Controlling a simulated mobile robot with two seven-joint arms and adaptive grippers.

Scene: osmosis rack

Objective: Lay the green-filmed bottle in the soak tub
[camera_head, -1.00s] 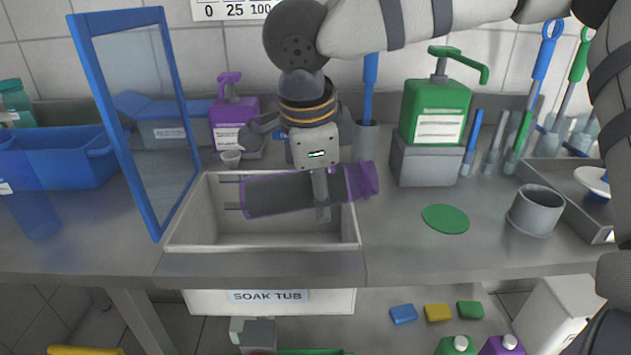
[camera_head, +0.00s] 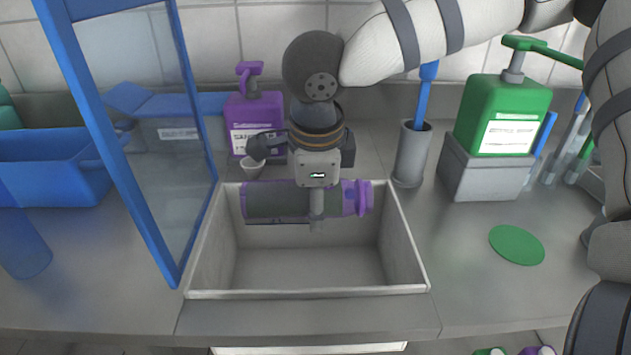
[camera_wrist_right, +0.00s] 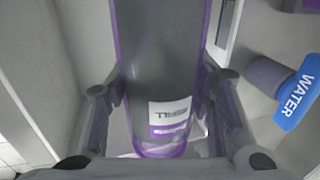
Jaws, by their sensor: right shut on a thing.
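The bottle (camera_head: 275,200) is a translucent purple cylinder with a dark grey-green inside and a purple neck at the right. It lies almost level over the back part of the soak tub (camera_head: 411,250), a pale open basin set in the counter. My right gripper (camera_head: 317,212) is above its middle and shut on it. In the right wrist view the bottle (camera_wrist_right: 160,60) is between the two fingers, with a white and purple label. I cannot tell whether it touches the tub floor or back wall. My left gripper is not in view.
A blue-framed clear panel (camera_head: 140,160) stands at the tub's left side. A purple pump bottle (camera_head: 255,115) and a small white cup (camera_head: 251,167) are behind it. A grey holder (camera_head: 411,155) and a green pump bottle (camera_head: 502,112) stand at the right. The tub's front is empty.

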